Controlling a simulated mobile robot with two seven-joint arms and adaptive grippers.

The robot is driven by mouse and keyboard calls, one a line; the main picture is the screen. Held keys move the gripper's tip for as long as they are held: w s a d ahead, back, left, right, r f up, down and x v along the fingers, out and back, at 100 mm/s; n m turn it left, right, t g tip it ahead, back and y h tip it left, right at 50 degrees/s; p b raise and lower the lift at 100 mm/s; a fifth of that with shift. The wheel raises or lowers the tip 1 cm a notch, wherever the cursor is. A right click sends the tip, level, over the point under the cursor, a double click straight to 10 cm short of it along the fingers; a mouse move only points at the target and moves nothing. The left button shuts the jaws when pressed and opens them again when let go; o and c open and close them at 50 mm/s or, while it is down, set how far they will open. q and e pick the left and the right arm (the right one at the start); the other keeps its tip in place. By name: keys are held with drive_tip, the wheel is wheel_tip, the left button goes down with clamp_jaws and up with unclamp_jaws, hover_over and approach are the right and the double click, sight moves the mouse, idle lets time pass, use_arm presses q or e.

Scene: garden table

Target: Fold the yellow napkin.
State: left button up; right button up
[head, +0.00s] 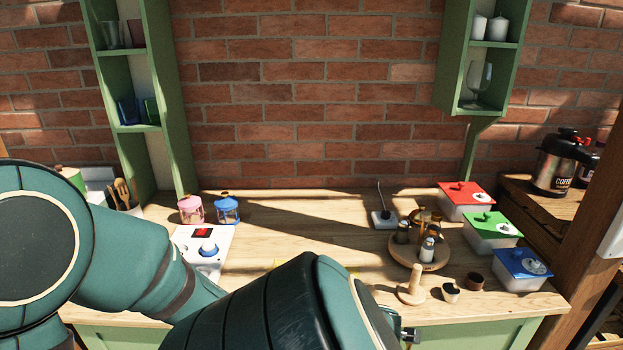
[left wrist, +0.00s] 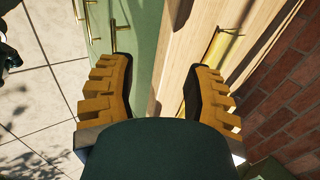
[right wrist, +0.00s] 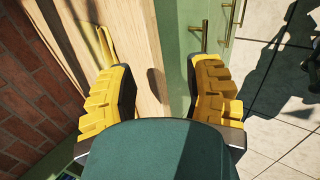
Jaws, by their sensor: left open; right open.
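The yellow napkin (head: 284,262) shows in the head view only as a thin sliver on the tabletop, behind my dark green arm. It is a narrow yellow strip in the left wrist view (left wrist: 213,45) and in the right wrist view (right wrist: 106,46). Most of it is hidden or out of frame, so its shape cannot be told. My left gripper (left wrist: 156,72) is open and empty over the table's front edge, apart from the napkin. My right gripper (right wrist: 163,68) is also open and empty over the front edge, apart from the napkin.
A white scale (head: 205,250) and pink and blue jars (head: 191,209) stand left. A round spice stand (head: 419,250), wooden holder (head: 411,289) and red, green and blue lidded boxes (head: 493,230) stand right. The tabletop (head: 300,225) behind my arm is mostly clear.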

drive_tip(key=s+d+f+m+g, duration=0.2)
drive_tip(key=s+f+m, duration=0.15)
drive_tip(key=f, duration=0.35)
drive_tip(key=s+d+f+m+g, duration=0.1)
drive_tip(key=s+f+m+g, duration=0.15)
drive_tip(key=f+m, duration=0.4)
use_arm(q)
drive_tip(key=s+f+n+g+h, duration=0.2)
drive_tip(key=s+f+n, duration=0.5)
drive_tip(key=f+n, duration=0.2)
drive_tip(key=s+f+n+g+h, duration=0.2)
drive_tip(key=s+f+n, duration=0.4)
drive_tip(key=f+n, duration=0.4)
drive_tip(key=shift+s+a+f+g, duration=0.2)
drive_tip(key=shift+s+a+g, duration=0.15)
drive_tip(key=shift+g, duration=0.45)
use_arm(e)
drive_tip(key=s+a+f+m+g+y, duration=0.1)
drive_tip(key=s+a+f+m+y, duration=0.1)
drive_tip(key=s+f+m, duration=0.4)
drive_tip(key=s+m+y, duration=0.1)
drive_tip(key=m, duration=0.3)
drive_tip(key=shift+s+a+y, duration=0.15)
drive_tip(key=shift+s+y, duration=0.2)
drive_tip(key=shift+y, duration=0.05)
use_arm(q)
drive_tip(key=shift+d, duration=0.15)
